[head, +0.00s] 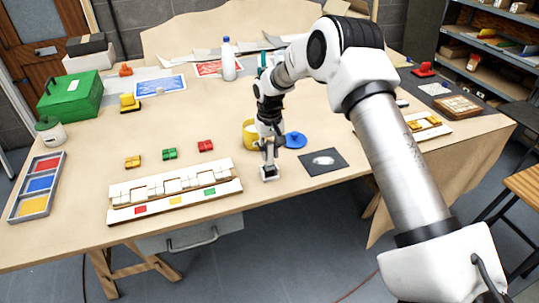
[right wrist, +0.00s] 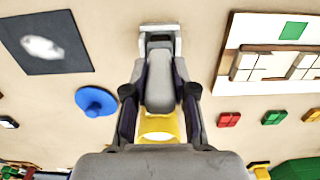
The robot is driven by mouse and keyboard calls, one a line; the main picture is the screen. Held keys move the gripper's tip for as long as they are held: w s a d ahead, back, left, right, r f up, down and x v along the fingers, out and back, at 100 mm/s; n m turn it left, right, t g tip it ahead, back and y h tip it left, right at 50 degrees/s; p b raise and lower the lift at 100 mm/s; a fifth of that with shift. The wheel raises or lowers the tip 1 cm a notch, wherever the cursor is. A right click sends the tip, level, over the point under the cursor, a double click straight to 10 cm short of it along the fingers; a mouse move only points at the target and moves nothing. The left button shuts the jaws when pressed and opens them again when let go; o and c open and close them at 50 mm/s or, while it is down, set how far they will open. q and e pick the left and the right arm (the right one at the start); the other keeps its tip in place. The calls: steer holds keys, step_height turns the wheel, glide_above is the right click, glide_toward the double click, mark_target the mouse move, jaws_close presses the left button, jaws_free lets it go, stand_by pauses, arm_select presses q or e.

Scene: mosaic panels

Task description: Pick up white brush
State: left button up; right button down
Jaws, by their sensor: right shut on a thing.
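My right gripper (head: 269,157) points down at the table, right of the letter rack-like white panel (head: 172,192). Much of the brush is hidden by the fingers. My left gripper is not in view.
Red (head: 205,146), green (head: 169,154) and yellow tile pieces (head: 132,162) lie behind the white panel. The table's front edge is near.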

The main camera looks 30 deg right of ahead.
step_height(320, 180, up, 2)
steer(key=shift+w+r+b, duration=0.1)
steer(key=shift+r+b, duration=0.05)
steer(key=shift+b, duration=0.4)
steer(key=s+a+r+b, duration=0.2)
steer(key=s+a+b, duration=0.2)
steer(key=s, duration=1)
steer(key=shift+s+a, duration=0.3)
steer(key=shift+a, duration=1.15)
